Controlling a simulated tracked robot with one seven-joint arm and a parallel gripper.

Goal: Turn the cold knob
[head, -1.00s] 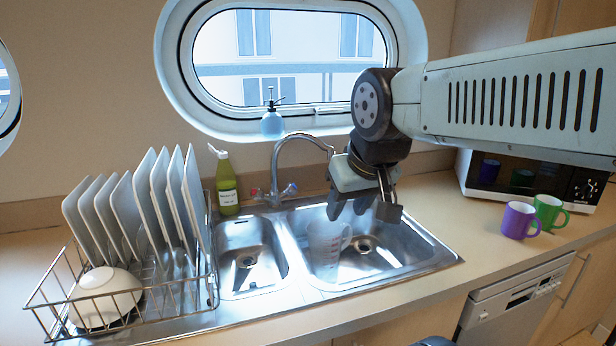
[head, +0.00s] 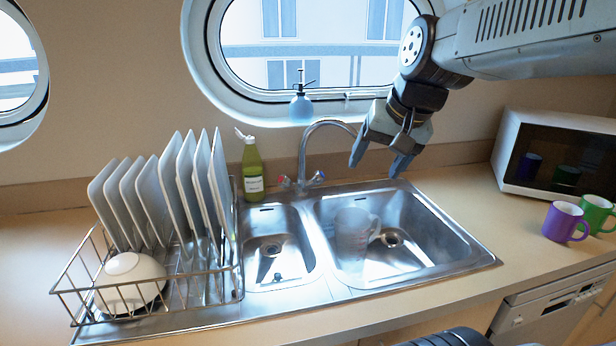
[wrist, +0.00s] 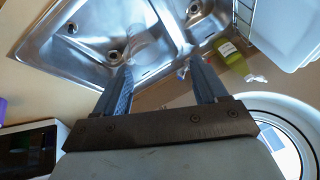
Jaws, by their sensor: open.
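The tap (head: 304,150) stands behind the double sink (head: 297,215), its spout curving right. The cold knob (head: 318,179), marked blue, is on the right of its base; the other knob (head: 285,181), marked red, is on the left. My gripper (head: 377,166) is open and empty, with its fingers pointing down, to the right of the cold knob and apart from it in the head view. The wrist view shows the spread fingers (wrist: 161,64) with the sink beyond. The knobs are hard to make out there.
A clear jug (head: 354,235) stands in the right basin. A green bottle (head: 252,170) is left of the tap, beside a dish rack (head: 62,288) with plates and a bowl. A blue spray bottle (head: 301,105) stands on the window ledge. Mugs (head: 564,222) and a microwave (head: 550,150) are at right.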

